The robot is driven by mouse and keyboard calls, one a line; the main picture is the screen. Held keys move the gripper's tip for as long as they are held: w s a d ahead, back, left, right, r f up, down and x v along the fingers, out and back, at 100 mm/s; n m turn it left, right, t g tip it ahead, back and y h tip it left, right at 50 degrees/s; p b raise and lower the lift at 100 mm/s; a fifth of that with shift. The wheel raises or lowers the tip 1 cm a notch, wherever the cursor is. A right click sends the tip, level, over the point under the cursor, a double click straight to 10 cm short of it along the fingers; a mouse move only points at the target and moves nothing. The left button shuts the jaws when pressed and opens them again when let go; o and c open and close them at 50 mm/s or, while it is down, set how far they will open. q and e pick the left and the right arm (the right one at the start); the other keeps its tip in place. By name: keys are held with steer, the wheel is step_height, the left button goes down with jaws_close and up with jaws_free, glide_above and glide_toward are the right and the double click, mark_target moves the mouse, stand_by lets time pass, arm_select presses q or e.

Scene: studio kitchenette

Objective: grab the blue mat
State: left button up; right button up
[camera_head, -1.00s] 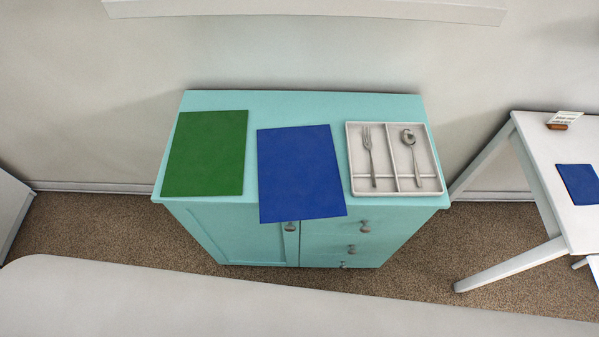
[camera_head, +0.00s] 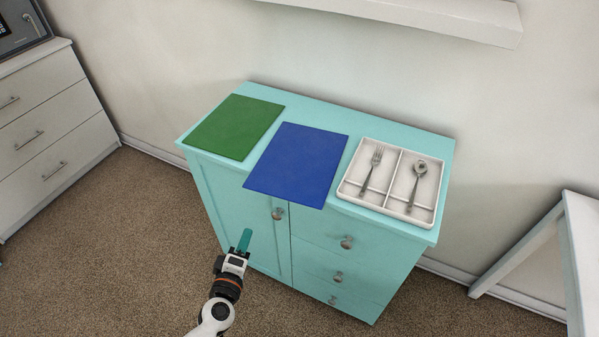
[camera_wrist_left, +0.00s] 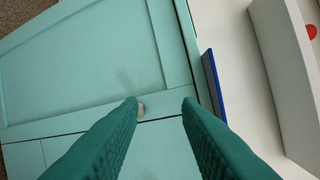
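The blue mat (camera_head: 297,165) lies flat on top of the teal cabinet (camera_head: 400,128), between the green mat and the cutlery tray, its near edge jutting past the cabinet's front. In the left wrist view, the blue mat (camera_wrist_left: 213,84) shows as a thin strip right of the fingers. My left gripper (camera_head: 244,240) is in front of the cabinet, below and nearer than the mat, not touching it. In the left wrist view, its two green fingers (camera_wrist_left: 162,102) are apart with nothing held between them. My right gripper is not in view.
A green mat (camera_head: 235,127) lies left of the blue one. A white tray (camera_head: 425,212) with a fork and a spoon stands right. Knobs (camera_head: 278,213) stick out of the cabinet front. White drawers (camera_head: 50,130) stand left, a white table (camera_head: 582,245) right. Open carpet lies in front.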

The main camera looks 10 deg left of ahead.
mark_target(251, 184)
arm_select(q)
step_height(251, 184, up, 6)
steer(key=w+r+n+t, duration=0.1)
steer(key=w+n+t, duration=0.1)
steer(key=n, duration=0.2)
steer(key=shift+y, duration=0.4)
steer(key=shift+w+a+f+b, duration=0.1)
steer(key=shift+w+b, duration=0.1)
steer(key=shift+w, duration=1.7)
steer(key=shift+w+f+b, duration=0.15)
steer(key=shift+w+b, duration=0.05)
steer(key=shift+w, duration=1.7)
steer(key=shift+w+a+f+b, duration=0.1)
steer(key=shift+w+b, duration=0.1)
steer(key=shift+w, duration=1.7)
steer(key=shift+c, duration=0.3)
jaws_close()
